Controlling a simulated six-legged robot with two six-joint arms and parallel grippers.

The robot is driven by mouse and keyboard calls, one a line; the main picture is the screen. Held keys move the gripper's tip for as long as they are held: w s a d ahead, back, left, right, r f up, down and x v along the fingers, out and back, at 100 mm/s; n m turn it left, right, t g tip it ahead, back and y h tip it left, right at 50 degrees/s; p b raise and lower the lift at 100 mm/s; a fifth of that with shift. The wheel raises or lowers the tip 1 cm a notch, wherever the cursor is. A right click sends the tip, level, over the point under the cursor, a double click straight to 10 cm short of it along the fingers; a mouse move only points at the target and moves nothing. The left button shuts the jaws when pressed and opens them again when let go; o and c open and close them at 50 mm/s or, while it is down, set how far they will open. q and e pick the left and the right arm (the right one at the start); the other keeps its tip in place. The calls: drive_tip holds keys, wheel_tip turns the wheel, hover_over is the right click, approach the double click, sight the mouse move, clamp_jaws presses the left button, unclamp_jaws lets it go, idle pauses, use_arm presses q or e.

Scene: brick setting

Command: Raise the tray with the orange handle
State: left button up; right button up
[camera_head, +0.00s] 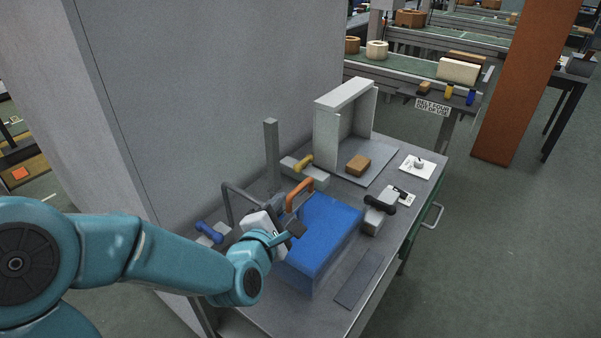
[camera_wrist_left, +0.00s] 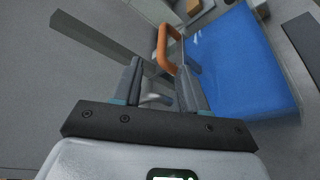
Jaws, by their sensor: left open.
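The blue tray (camera_head: 322,232) sits on the grey workbench, with its orange handle (camera_head: 299,193) standing up at its far left end. In the left wrist view the orange handle (camera_wrist_left: 163,52) rises just beyond my fingertips, beside the blue tray (camera_wrist_left: 235,62). My left gripper (camera_head: 292,229) is over the tray's left side, close to the handle. In the wrist view my left gripper (camera_wrist_left: 158,75) is open, with nothing seen held between its fingers. My arm and gripper hide part of the tray's near left side. My right gripper is not in view.
A grey post (camera_head: 272,155) and a curved grey bar (camera_head: 238,196) stand left of the tray. A black-handled block (camera_head: 376,212) is to its right, a yellow-handled block (camera_head: 305,172) behind. A brown block (camera_head: 358,165) lies near an upright frame (camera_head: 343,120). A wall borders the bench's left.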

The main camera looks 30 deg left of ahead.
sight(297, 192)
use_arm(q)
drive_tip(key=p+x, duration=0.3)
drive_tip(key=x, duration=0.2)
drive_tip(key=p+x, duration=0.3)
drive_tip(key=x, duration=0.3)
drive_tip(key=shift+w+d+f, duration=0.2)
drive_tip(key=shift+w+f, duration=0.05)
drive_tip(key=shift+w, duration=0.05)
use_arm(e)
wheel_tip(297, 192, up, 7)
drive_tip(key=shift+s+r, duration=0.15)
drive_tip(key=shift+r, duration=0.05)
